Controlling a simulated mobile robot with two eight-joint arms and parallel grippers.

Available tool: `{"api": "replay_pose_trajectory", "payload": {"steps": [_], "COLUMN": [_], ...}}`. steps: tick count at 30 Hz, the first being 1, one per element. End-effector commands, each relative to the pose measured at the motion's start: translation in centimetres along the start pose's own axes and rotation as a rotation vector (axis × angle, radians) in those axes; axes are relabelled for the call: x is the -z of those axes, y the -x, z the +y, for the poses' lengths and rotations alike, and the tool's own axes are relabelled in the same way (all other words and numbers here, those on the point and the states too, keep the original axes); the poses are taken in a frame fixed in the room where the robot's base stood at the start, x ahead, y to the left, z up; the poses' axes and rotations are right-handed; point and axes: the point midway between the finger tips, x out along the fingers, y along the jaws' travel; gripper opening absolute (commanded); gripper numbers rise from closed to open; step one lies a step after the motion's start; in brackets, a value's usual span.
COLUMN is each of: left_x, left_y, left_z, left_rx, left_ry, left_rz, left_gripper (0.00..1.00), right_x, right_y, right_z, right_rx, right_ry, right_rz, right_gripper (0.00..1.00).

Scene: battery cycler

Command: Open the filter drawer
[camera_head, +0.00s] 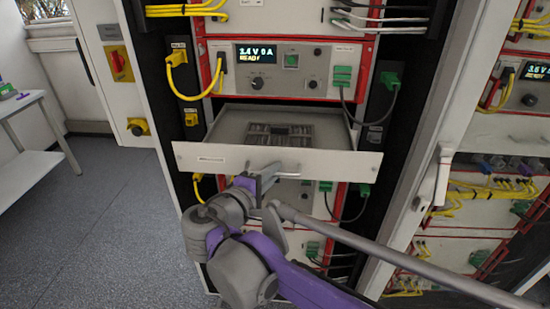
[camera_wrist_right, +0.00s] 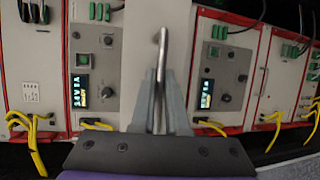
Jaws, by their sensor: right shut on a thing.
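The filter drawer (camera_head: 320,162) sticks out from the middle of the rack in the head view. Its pale front panel stands clear of the cabinet, and the dark grid of a filter (camera_head: 268,133) shows inside its grey tray. My right gripper (camera_head: 268,174) is at the lower middle of the panel and shut on the drawer handle. In the right wrist view the handle (camera_wrist_right: 162,45) is a slim metal bar between the two fingers (camera_wrist_right: 160,85). The gripper and arm partly hide the handle in the head view. My left gripper is not in view.
A power unit (camera_head: 290,68) with a lit display sits above the drawer. Yellow cables (camera_head: 195,92) and green-plugged cables (camera_head: 388,90) hang beside it. An open cabinet door (camera_head: 440,170) stands at right. Open floor (camera_head: 90,230) lies at left, with a white table (camera_head: 30,160) beyond.

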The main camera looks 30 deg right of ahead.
Motion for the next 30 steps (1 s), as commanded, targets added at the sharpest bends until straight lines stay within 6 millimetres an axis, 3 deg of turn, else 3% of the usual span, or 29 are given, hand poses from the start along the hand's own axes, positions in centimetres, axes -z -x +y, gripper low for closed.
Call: {"api": "replay_pose_trajectory", "payload": {"steps": [6, 19, 20, 21, 30], "left_x": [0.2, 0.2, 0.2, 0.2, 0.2], "left_y": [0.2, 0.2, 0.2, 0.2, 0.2], "left_z": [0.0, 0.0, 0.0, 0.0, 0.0], "left_rx": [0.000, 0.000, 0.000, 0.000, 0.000], "left_ry": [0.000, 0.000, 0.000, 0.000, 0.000], "left_rz": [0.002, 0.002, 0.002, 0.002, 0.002], "left_gripper": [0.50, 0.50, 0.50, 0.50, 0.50], "right_x": [-0.6, -0.7, -0.7, -0.7, -0.7], "right_y": [1.5, 1.7, 1.7, 1.7, 1.8], "right_z": [-0.3, -0.4, -0.4, -0.4, -0.4], "right_rx": [0.000, 0.000, 0.000, 0.000, 0.000], "right_ry": [0.000, 0.000, 0.000, 0.000, 0.000], "right_rz": [0.002, 0.001, 0.001, 0.001, 0.001], "right_gripper": [0.00, 0.00, 0.16, 0.23, 0.25]}}
